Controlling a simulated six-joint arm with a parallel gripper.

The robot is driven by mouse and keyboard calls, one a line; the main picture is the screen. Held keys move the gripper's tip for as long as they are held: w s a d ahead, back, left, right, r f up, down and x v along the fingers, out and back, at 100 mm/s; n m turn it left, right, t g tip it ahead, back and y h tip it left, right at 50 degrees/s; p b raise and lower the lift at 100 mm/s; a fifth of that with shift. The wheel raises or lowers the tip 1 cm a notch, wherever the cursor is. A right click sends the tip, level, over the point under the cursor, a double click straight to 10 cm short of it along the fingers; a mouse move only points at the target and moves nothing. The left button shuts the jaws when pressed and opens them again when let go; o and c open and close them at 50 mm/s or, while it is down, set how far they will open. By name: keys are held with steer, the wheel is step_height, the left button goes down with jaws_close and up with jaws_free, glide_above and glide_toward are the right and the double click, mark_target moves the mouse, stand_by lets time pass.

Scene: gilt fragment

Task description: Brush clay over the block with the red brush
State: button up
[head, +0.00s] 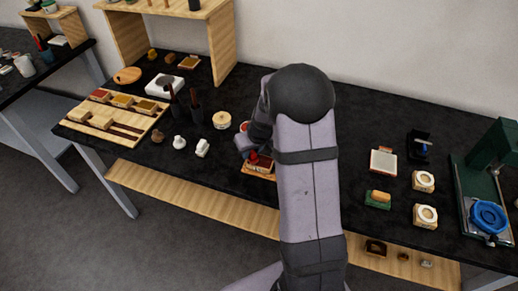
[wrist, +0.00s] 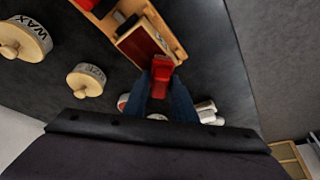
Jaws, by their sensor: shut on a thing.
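My gripper (wrist: 160,88) is shut on the red brush (wrist: 163,66), seen between its two blue fingers in the wrist view. The brush's tip meets or hovers just over the near end of a block (wrist: 139,42) with a dark red top and pale wooden sides; I cannot tell whether they touch. The block sits in a wooden holder (wrist: 172,22). In the head view the red brush (head: 253,157) and the block (head: 264,165) show just left of my arm, which hides part of them. The clay's container cannot be made out for certain.
Two lidded jars, one marked WAX (wrist: 24,38), stand beside the holder in the wrist view.

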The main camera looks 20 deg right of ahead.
steer(key=shift+w+a+r+p, duration=0.15)
steer(key=shift+w+a+p, duration=0.4)
steer(key=shift+a+p, duration=0.1)
steer(key=shift+s+d+f+b, duration=0.2)
steer(key=shift+s+d+b, duration=0.05)
steer(key=shift+d+b, duration=0.4)
steer(key=shift+s+d+f+b, duration=0.2)
steer(key=shift+d+b, duration=0.35)
steer(key=shift+b, duration=0.05)
steer(key=s+d+b, duration=0.5)
steer(key=shift+b, duration=0.3)
steer(key=shift+w+a+r+p, duration=0.3)
steer(key=shift+w+a+p, duration=0.45)
steer(key=shift+a, duration=0.15)
steer(key=shift+w+a+p, duration=1.65)
steer(key=shift+w+a, duration=0.75)
steer(key=shift+w+a+r+p, duration=0.1)
steer(key=shift+w+r+p, duration=0.1)
steer(key=shift+p, duration=0.1)
steer(key=shift+r+p, duration=0.3)
steer(key=shift+r, duration=0.65)
step_height(320, 180, up, 2)
steer(key=shift+s+r+p, duration=0.1)
steer(key=shift+p, duration=0.75)
steer(key=shift+r+p, duration=1.25)
steer(key=shift+r, duration=0.5)
